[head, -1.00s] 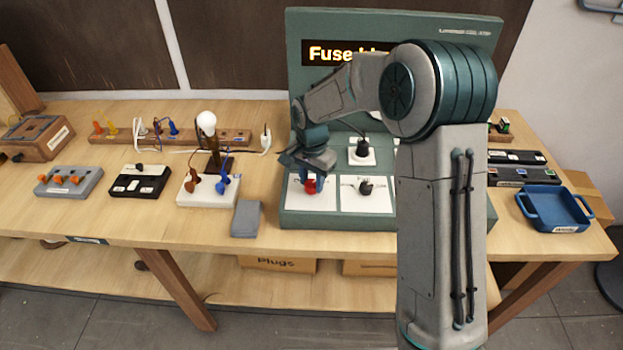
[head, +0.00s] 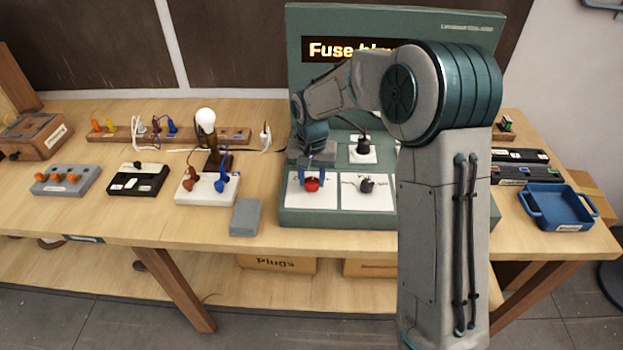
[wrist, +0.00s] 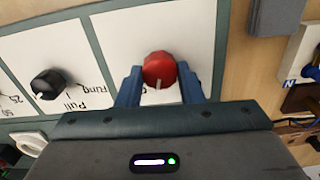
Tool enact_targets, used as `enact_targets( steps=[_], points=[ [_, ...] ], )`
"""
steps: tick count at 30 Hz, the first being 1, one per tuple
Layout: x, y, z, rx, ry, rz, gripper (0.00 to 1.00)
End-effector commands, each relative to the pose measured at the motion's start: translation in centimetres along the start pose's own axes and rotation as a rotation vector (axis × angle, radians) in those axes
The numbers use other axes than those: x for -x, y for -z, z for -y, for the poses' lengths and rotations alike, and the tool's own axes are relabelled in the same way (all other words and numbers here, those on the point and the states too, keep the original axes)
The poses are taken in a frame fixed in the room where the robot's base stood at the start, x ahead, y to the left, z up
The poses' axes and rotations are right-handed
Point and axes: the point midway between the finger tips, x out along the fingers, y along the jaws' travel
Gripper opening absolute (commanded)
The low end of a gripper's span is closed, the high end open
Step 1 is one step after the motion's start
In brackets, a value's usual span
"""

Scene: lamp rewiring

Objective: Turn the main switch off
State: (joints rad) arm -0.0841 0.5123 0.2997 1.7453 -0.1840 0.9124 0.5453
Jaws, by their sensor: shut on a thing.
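The main switch looks to be the red round knob (head: 312,184) on a white plate (head: 299,202) at the left of the green panel's base. In the wrist view the red knob (wrist: 159,70) has a pale mark on its near edge. My gripper (head: 314,182) comes down over it from above. In the wrist view the two blue fingers of my gripper (wrist: 158,88) stand on either side of the knob and are shut on it. The lettering on the knob's plate is mostly hidden by the gripper.
A black knob (head: 366,185) sits on the white plate to the right. A black plug stands on a white socket (head: 362,156) behind. The green panel (head: 400,20) bears a lit display (head: 345,49) reading "Fuse", partly hidden. A grey block (head: 245,217) and a lamp (head: 206,122) stand left.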

Motion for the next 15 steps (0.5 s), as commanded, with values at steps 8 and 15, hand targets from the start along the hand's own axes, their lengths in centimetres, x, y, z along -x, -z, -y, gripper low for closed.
enact_targets(
  steps=[8, 15],
  points=[
    [0.03, 0.08, 0.08, 0.263, 0.001, -0.003, 0.11],
    [0.09, 0.1, 0.09, 0.491, 0.001, -0.004, 0.11]
  ],
)
